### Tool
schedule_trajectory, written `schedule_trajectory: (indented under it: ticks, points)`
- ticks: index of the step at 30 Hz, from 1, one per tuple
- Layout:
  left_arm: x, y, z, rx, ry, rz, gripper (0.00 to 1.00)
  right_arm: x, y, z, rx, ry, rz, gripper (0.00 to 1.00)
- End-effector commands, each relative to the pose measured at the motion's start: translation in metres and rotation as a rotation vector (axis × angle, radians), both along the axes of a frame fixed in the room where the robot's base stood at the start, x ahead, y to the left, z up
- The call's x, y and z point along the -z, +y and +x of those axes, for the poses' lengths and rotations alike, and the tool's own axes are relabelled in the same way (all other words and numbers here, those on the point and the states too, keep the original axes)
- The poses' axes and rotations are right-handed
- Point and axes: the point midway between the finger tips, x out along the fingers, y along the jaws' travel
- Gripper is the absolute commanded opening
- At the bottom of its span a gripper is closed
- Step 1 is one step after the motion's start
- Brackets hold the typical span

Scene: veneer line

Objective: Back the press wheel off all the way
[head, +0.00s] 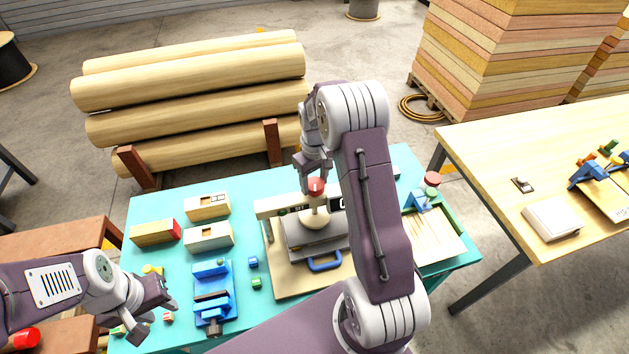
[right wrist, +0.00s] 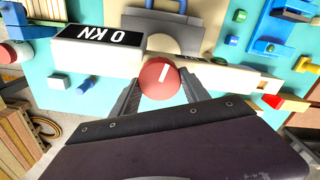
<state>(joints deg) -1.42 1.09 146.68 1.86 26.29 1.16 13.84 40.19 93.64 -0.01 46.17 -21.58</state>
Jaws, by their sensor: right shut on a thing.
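The press wheel is a red round knob with a white mark (head: 316,186), on top of the pale column of the grey press (head: 300,238) at the middle of the table. In the right wrist view the wheel (right wrist: 160,78) sits between the two fingertips. My right gripper (head: 315,178) reaches down from above and is shut on the wheel. My left gripper (head: 153,315) is open and empty over the table's front left.
A blue vise (head: 213,295), small blocks and wooden boxes (head: 208,237) stand left of the press. A tray of thin strips (head: 433,238) lies to the right. Logs (head: 200,90) lie behind the turquoise table (head: 150,210). Another table (head: 490,150) stands right.

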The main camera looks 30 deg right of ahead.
Motion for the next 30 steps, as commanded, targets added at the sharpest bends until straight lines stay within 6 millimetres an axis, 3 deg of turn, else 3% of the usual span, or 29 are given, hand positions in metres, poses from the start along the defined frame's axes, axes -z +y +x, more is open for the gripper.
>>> schedule_trajectory:
  ticks: [12,28,29,30]
  points:
    - [-0.0022,0.0000,0.0000,0.000,0.000,0.000,0.36,-0.0006,0.0004,0.0007,-0.165,-0.002,-0.001,0.13]
    - [-0.0023,0.0000,0.0001,0.000,0.000,0.000,0.36,-0.0004,0.0004,0.0007,-0.185,-0.002,-0.001,0.13]
    - [-0.0023,0.0000,0.0000,0.000,0.000,0.000,0.36,-0.0004,0.0004,0.0007,-0.185,-0.002,-0.001,0.59]
    - [-0.0023,0.0000,0.0000,0.000,0.000,0.000,0.36,-0.0004,0.0004,0.0006,-0.184,-0.002,-0.001,0.70]
